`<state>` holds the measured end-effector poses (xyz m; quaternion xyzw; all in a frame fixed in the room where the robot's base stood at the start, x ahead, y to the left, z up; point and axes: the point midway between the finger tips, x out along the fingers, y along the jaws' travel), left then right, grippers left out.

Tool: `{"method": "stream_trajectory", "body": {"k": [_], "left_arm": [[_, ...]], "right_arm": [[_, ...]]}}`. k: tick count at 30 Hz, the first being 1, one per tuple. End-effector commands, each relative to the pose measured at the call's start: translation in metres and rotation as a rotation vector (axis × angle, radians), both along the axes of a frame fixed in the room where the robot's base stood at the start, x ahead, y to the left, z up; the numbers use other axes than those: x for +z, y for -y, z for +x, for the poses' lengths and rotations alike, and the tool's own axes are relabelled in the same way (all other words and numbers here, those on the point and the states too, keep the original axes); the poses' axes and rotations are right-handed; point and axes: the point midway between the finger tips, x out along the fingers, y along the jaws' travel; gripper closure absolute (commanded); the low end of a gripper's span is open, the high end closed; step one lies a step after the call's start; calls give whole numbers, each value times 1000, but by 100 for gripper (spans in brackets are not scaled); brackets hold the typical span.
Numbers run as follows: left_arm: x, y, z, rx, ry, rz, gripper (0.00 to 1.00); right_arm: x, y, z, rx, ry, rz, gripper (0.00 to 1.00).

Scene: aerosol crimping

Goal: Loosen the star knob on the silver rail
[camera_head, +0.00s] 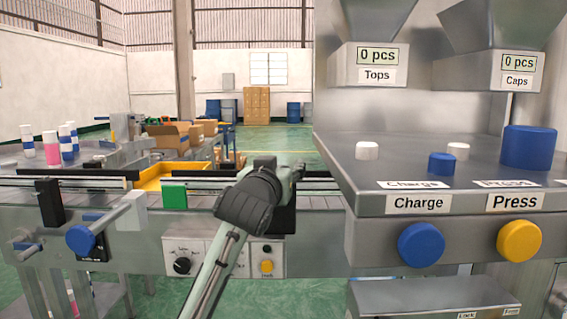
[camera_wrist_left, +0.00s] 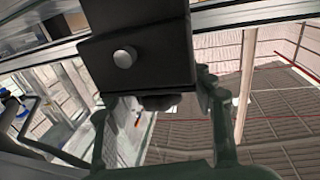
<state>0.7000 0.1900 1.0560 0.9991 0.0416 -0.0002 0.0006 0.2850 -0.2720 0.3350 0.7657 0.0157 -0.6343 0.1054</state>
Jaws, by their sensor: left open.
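A black block (camera_wrist_left: 138,52) with a round silver button hangs on the silver rail (camera_wrist_left: 250,12) in the left wrist view. A dark knob (camera_wrist_left: 160,102), which looks like the star knob, sticks out under the block; its lobes are not clear. My left gripper (camera_wrist_left: 153,97) is open, with one finger on each side of the knob; I cannot tell whether they touch it. In the head view, my left gripper (camera_head: 292,172) is at the conveyor rail (camera_head: 325,186), beside a black block (camera_head: 284,218). My forearm hides part of that block, and the knob is hidden there. My right gripper is out of view.
A machine with a blue Charge button (camera_head: 421,245) and a yellow Press button (camera_head: 518,241) stands close on the right. A control box (camera_head: 266,258) sits below my arm. A green block (camera_head: 174,196) and a blue knob (camera_head: 80,239) are on the left.

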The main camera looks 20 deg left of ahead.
Motion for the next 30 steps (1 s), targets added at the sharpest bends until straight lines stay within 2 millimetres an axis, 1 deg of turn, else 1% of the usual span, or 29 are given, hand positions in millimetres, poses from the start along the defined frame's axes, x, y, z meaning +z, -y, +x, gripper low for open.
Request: {"method": "stream_trajectory", "body": {"k": [1, 3, 6, 14, 26, 27, 30], "left_arm": [[1, -1, 7, 0, -1, 1, 47], [1, -1, 13, 0, 0, 1, 47], [0, -2, 19, 0, 0, 1, 47], [0, -2, 20, 0, 0, 1, 47], [0, -2, 20, 0, 0, 1, 95], [0, -2, 20, 0, 0, 1, 98], [0, -2, 20, 0, 0, 1, 100]], "right_arm": [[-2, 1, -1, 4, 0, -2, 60], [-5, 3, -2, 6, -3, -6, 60], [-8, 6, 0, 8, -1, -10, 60], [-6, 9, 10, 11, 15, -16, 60], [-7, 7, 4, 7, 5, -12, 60], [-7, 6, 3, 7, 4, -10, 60], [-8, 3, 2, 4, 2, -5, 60]]}}
